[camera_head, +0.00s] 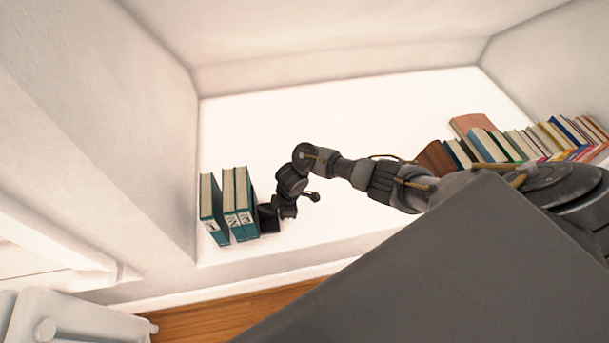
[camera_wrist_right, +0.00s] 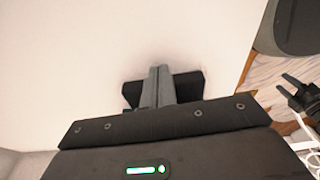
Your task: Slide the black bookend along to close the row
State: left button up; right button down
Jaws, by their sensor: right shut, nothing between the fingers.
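Three teal books with cream pages stand at the left end of the white ledge in the head view: one book (camera_head: 211,210) at the far left, then a gap, then two together (camera_head: 240,204). The black bookend (camera_head: 268,219) stands just right of them, close to or touching the last book; I cannot tell which. My right gripper (camera_head: 283,207) is at the bookend's right side. In the wrist view its fingers (camera_wrist_right: 158,78) are shut and empty, in front of the bookend (camera_wrist_right: 189,86). A dark pronged shape at the wrist view's right edge looks like my left gripper (camera_wrist_right: 292,88).
A long row of mixed books (camera_head: 520,142) stands at the right end, with a brown one (camera_head: 436,158) leaning at its near end. The ledge (camera_head: 300,115) between is bare. Its front edge drops to a wooden floor (camera_head: 220,313); a white radiator-like object (camera_head: 75,318) is lower left.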

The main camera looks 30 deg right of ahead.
aim_at(268, 212)
jog(key=shift+w+a+r, duration=0.1)
jog(key=shift+w+a, duration=0.15)
jog(key=shift+a, duration=0.55)
jog(key=shift+w+a+f, duration=0.1)
jog(key=shift+w+a, duration=0.2)
jog(key=shift+a, duration=0.5)
jog(key=shift+w+a+r, duration=0.1)
jog(key=shift+w+a, duration=0.15)
jog(key=shift+a, duration=0.55)
jog(key=shift+w+a+b, duration=0.25)
jog(key=shift+w+a, duration=0.05)
jog(key=shift+a, duration=0.5)
jog(key=shift+w+a+b, duration=0.25)
jog(key=shift+a+b, duration=0.05)
jog(key=shift+a, duration=0.55)
jog(key=shift+w+a+b, duration=0.25)
jog(key=shift+w+a, duration=0.05)
jog(key=shift+a, duration=0.5)
jog(key=shift+r, duration=0.1)
jog(key=shift+s+d+p, duration=0.15)
jog(key=shift+d+p, duration=0.3)
jog(key=shift+p, duration=0.1)
jog(key=shift+s+d, duration=0.1)
jog(key=shift+d, duration=0.45)
